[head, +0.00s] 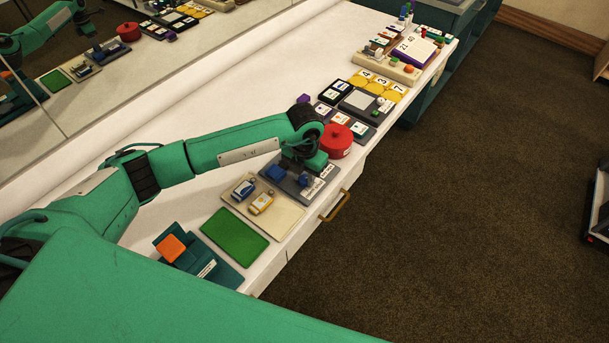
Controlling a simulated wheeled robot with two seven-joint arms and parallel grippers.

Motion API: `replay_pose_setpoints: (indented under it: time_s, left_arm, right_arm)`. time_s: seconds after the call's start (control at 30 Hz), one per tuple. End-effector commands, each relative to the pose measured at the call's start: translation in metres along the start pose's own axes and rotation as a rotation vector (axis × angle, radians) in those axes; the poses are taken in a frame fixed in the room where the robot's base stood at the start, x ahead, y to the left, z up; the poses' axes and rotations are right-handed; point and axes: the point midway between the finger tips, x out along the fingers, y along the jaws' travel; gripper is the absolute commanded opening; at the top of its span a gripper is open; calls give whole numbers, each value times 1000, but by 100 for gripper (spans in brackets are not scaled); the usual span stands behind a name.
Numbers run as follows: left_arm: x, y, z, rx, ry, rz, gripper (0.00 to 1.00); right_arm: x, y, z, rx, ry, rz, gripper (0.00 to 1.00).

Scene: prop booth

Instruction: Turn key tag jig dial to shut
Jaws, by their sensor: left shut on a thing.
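The dark grey key tag jig (291,187) lies on the white counter, with a white label along its right edge. A blue block (277,173) sits on its left part. A small dark blue knob (305,181), which looks like the dial, stands on its right part. My left gripper (306,172) reaches down over the jig from behind and is shut at the dial. The fingers and the wrist partly hide the dial, so its exact setting cannot be read. My right gripper is out of the picture.
A red round pot (336,140) stands close behind my left gripper. A beige board (286,213) with blue and yellow tags and a green mat (235,237) lie in front. Several cards and trays fill the far counter. A mirror (110,75) runs along the left.

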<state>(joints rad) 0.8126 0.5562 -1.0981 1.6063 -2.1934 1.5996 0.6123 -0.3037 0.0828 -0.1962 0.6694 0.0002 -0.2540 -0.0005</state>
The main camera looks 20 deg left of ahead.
Motion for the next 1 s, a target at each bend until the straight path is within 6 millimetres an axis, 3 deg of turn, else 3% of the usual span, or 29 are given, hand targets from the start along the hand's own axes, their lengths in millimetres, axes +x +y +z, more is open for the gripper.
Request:
replay_pose_setpoints:
  time_s: [0.57, 0.6, 0.67, 1.0]
  left_arm:
    - [-2, 1, 2, -30, -5, 1, 6]
    - [-2, 1, 2, -30, -5, 1, 36]
    - [-2, 1, 1, -30, -4, 1, 48]
    - [-3, 0, 1, -28, -2, 0, 50]
  right_arm:
    - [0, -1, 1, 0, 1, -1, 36]
    - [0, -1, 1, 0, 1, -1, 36]
    - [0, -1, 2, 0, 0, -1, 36]
    - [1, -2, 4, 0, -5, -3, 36]
